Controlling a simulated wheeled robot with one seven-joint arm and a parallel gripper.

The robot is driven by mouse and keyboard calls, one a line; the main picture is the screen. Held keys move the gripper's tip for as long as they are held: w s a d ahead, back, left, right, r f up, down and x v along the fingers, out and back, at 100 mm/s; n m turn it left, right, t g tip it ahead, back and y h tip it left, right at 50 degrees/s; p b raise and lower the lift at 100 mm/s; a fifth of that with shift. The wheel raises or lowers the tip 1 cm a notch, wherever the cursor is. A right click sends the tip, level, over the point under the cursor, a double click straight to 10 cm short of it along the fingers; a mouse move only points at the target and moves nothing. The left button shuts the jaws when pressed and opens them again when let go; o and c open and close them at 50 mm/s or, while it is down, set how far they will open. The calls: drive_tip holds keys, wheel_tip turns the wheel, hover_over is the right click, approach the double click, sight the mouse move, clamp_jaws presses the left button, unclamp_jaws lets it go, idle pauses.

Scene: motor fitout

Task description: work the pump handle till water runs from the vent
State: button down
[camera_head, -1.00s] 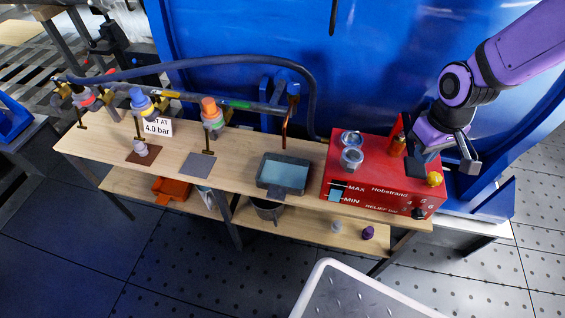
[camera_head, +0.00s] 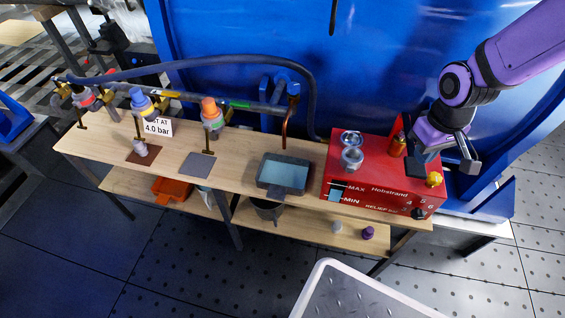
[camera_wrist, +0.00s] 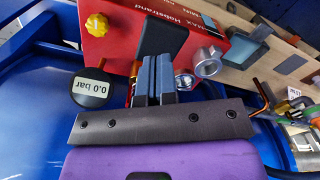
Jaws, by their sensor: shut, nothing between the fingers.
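The red pump box (camera_head: 372,190), marked Hobstrand, stands at the bench's right end. A black paddle (camera_head: 416,168), seemingly the pump handle, rises by its right side; it also shows in the wrist view (camera_wrist: 158,36). My gripper (camera_head: 428,155) is beside it; in the wrist view its blue-grey fingers (camera_wrist: 155,78) are shut and empty, overlapping the paddle's lower part. I cannot tell whether they touch. The round gauge (camera_wrist: 90,88) reads 0.0 bar, upside down. A copper pipe (camera_head: 286,125), perhaps the vent, hangs behind a dark tray (camera_head: 268,187). No running water shows.
A pipe with blue (camera_head: 139,98) and orange (camera_head: 211,112) valve caps runs along the bench back, with a 4.0 bar sign (camera_head: 157,127). A yellow knob (camera_head: 434,179) sits close to my gripper. A blue wall (camera_head: 400,60) rises behind. A grey-topped surface (camera_head: 350,295) stands in front.

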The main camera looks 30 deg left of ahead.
sight(414, 165)
idle(0.4)
drive_tip(key=shift+w+a+f, duration=0.1)
drive_tip(key=shift+w+f, duration=0.05)
drive_tip(key=shift+f, duration=1.25)
drive_tip(key=shift+w+f, duration=0.2)
drive_tip(key=shift+f, duration=1.15)
drive_tip(key=shift+w+a+f, duration=0.1)
drive_tip(key=shift+w+f, duration=0.05)
drive_tip(key=shift+f, duration=1.25)
drive_tip(key=shift+s+d+r, duration=0.1)
drive_tip(key=shift+s+r, duration=0.05)
drive_tip(key=shift+r, duration=1.25)
drive_tip(key=shift+s+d+r, duration=0.1)
drive_tip(key=shift+s+r, duration=0.1)
drive_tip(key=shift+r, duration=1.2)
drive_tip(key=shift+s+r, duration=0.15)
drive_tip(key=shift+r, duration=1.25)
drive_tip(key=shift+r, duration=2.5)
